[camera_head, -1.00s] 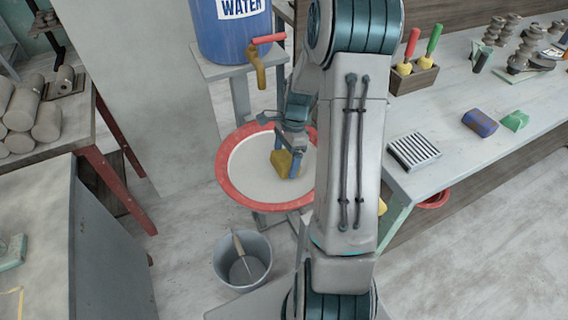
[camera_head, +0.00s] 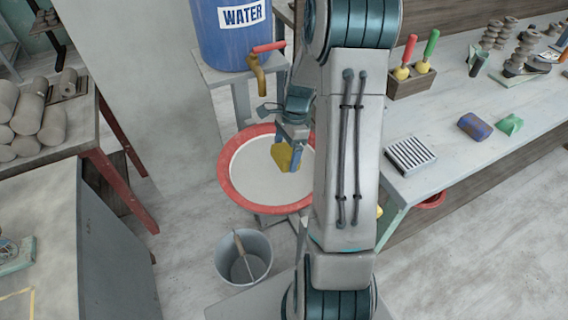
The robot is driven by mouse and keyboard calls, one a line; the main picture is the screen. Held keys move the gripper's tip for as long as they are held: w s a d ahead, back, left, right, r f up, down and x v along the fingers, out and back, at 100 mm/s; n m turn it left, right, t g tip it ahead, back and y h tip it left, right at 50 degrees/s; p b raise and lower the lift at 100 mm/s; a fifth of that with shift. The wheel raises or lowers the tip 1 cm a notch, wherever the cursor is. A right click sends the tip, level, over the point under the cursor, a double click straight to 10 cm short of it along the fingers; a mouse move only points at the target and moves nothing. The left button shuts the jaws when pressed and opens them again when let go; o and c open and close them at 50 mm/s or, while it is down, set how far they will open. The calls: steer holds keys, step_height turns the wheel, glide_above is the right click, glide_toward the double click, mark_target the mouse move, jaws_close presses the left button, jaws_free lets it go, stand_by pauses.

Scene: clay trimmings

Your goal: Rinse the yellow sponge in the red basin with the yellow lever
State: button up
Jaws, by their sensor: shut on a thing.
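The yellow sponge (camera_head: 282,156) is held in my gripper (camera_head: 291,152), whose blue fingers are shut on it. It is over the pale inside of the red-rimmed basin (camera_head: 227,184). Whether it touches the basin floor I cannot tell. My arm hides the basin's right edge. A brass-yellow tap (camera_head: 258,76) on the blue water barrel (camera_head: 222,42) stands behind the basin. Its lever (camera_head: 268,47) looks red, not yellow. I see no water running from it.
A grey bucket (camera_head: 229,270) with a stick-like tool stands on the floor in front of the basin. The right workbench (camera_head: 461,155) carries tools and a slatted block (camera_head: 410,154). A left table (camera_head: 84,140) holds clay rolls. Part of another red thing (camera_head: 430,201) shows below the right bench.

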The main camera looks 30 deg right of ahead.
mark_target(283, 153)
steer(key=shift+r+p, duration=1.7)
steer(key=shift+r, duration=0.8)
